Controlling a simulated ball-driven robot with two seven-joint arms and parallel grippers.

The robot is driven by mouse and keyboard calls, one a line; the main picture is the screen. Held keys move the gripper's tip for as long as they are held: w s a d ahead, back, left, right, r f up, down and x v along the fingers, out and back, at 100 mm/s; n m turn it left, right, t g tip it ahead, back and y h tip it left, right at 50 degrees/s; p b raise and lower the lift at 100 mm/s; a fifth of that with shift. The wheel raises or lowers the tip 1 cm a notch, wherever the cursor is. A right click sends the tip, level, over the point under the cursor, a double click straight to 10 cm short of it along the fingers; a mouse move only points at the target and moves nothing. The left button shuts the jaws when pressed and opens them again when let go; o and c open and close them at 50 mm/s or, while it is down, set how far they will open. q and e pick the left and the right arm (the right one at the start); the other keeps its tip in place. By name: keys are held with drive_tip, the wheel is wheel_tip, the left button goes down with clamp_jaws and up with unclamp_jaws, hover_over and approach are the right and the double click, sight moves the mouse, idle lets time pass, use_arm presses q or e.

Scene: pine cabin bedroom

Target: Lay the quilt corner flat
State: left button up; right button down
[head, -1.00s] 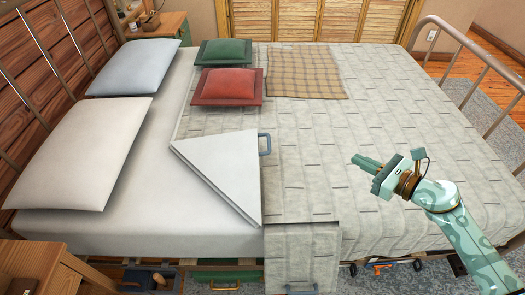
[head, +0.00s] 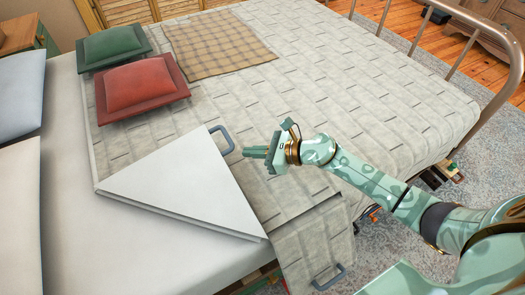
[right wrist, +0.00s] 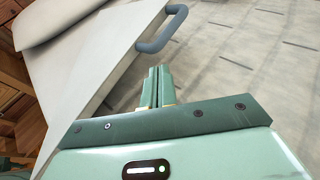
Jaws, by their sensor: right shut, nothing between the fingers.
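The folded-over quilt corner (head: 182,184) is a white triangle lying on the quilt (head: 310,95), which is grey with a stitched brick-like pattern. A blue-grey loop handle (head: 223,140) stands out from the triangle's upper right corner. In the right wrist view the white flap (right wrist: 85,60) fills the left, and its handle (right wrist: 162,28) is just beyond my fingertips. My right gripper (head: 246,152) is shut and empty, a little below and right of the handle, apart from it. It also shows in the right wrist view (right wrist: 158,72). My left gripper is not in view.
A red cushion (head: 140,88), a green cushion (head: 113,45) and a plaid blanket (head: 216,43) lie on the bed's far part. Another blue-grey handle (head: 328,278) is on the quilt's hanging front piece. A metal bed rail (head: 500,95) stands at right.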

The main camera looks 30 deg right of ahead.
drive_tip(key=x, duration=0.3)
drive_tip(key=shift+f+b, duration=0.1)
drive_tip(key=shift+b, duration=0.2)
drive_tip(key=shift+w+a, duration=0.1)
